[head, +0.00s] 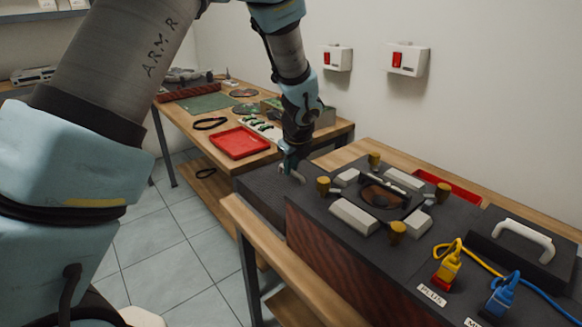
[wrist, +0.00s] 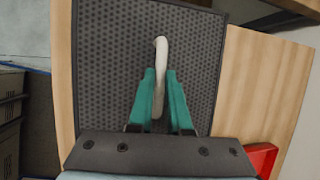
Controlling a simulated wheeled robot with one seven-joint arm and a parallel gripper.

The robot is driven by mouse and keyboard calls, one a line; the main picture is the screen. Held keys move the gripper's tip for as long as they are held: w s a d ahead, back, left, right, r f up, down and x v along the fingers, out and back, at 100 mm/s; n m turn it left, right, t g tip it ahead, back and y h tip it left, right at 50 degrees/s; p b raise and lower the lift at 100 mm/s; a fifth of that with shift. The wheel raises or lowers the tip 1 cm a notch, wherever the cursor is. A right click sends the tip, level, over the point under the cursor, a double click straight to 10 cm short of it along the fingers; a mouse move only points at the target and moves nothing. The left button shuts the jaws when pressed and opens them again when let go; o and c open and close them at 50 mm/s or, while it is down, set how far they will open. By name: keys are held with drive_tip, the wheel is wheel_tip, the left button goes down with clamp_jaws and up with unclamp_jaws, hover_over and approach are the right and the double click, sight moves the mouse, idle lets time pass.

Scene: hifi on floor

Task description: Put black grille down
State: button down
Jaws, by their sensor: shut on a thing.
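The black grille (head: 262,192) is a dark perforated panel with a pale handle (head: 297,175). The grille's near edge is hidden behind my gripper in the wrist view.
A red tray (head: 240,142) lies on the left bench. The dark unit (head: 340,262) bears brass knobs, pale blocks and a round part. A second black panel with a white handle (head: 522,238) lies at right, near yellow and blue plugs (head: 447,268). Bare wood (wrist: 262,85) flanks the grille.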

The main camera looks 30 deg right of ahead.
drive_tip(key=shift+f, duration=0.2)
drive_tip(key=c, duration=0.8)
unclamp_jaws()
drive_tip(key=shift+c, duration=0.2)
drive_tip(key=shift+r, duration=0.1)
drive_tip(key=v, duration=1.2)
drive_tip(key=w+a+f+n+g+y, duration=0.1)
drive_tip(key=w+a+n, duration=0.3)
drive_tip(key=a+n, duration=0.6)
drive_tip(key=s+a+f+n+g, duration=0.1)
drive_tip(key=s+a+n, duration=0.2)
drive_tip(key=a+n, duration=0.8)
drive_tip(key=s+a+f+n+g, duration=0.1)
drive_tip(key=s+a+n, duration=0.3)
drive_tip(key=a+n, duration=0.7)
drive_tip(key=a+f, duration=0.1)
drive_tip(key=a, duration=0.5)
drive_tip(key=shift+s+a, duration=0.25)
drive_tip(key=shift+s, duration=0.05)
drive_tip(key=shift+f, duration=0.1)
